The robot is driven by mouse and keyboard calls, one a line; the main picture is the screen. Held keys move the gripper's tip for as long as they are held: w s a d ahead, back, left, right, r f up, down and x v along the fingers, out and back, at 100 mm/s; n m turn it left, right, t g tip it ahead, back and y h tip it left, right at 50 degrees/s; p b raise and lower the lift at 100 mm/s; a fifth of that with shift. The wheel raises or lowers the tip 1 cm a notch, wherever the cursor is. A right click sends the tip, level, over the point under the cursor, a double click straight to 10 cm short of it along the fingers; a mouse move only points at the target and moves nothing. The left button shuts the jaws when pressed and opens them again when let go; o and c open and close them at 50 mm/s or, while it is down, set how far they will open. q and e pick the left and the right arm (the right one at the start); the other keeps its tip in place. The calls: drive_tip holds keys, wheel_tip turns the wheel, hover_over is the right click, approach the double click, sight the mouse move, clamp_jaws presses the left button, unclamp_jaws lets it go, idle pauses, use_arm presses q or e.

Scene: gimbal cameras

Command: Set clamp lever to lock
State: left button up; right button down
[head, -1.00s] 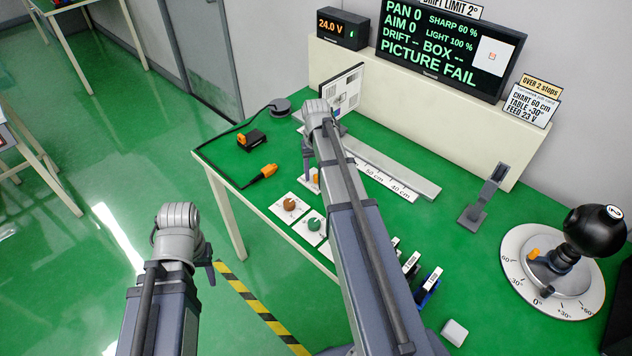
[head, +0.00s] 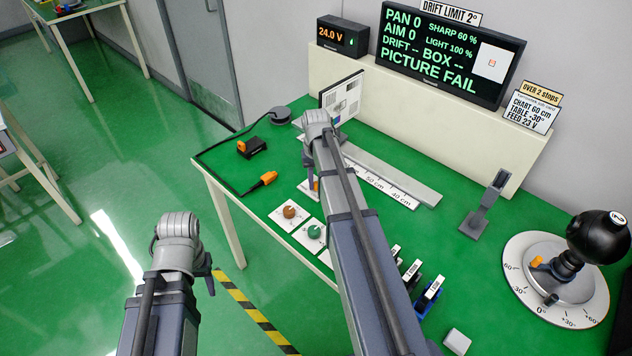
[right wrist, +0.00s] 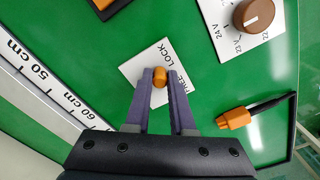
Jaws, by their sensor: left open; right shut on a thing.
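The clamp lever's orange knob (right wrist: 160,76) is between the fingers of my right gripper (right wrist: 160,84) in the right wrist view. The gripper is shut on it. Under it is a white plate (right wrist: 138,66) printed LOCK and FREE. The fingers cover part of the plate and the lever's arm, so I cannot tell its exact setting. In the head view, my right gripper (head: 311,172) is down at the plate beside the distance rail, with a bit of orange (head: 316,186) showing. My left gripper (head: 209,278) is open and empty, off the table's left side above the floor.
A ruled rail (head: 392,180) runs beside the lever, with a chart board (head: 341,92) at its far end. Brown (head: 289,212) and green (head: 313,232) knobs stand nearer. An orange plug (head: 264,180) lies left. The monitor (head: 450,55) reads PICTURE FAIL. A round camera base (head: 530,250) is right.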

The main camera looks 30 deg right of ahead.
drive_tip(key=shift+s+d+n, duration=0.2)
drive_tip(key=shift+s+n, duration=0.05)
drive_tip(key=shift+n, duration=0.85)
drive_tip(key=c, duration=0.8)
unclamp_jaws()
drive_tip(key=shift+o, duration=0.2)
wheel_tip(320, 180, up, 8)
drive_tip(key=p, duration=0.8)
drive_tip(key=shift+f, duration=0.1)
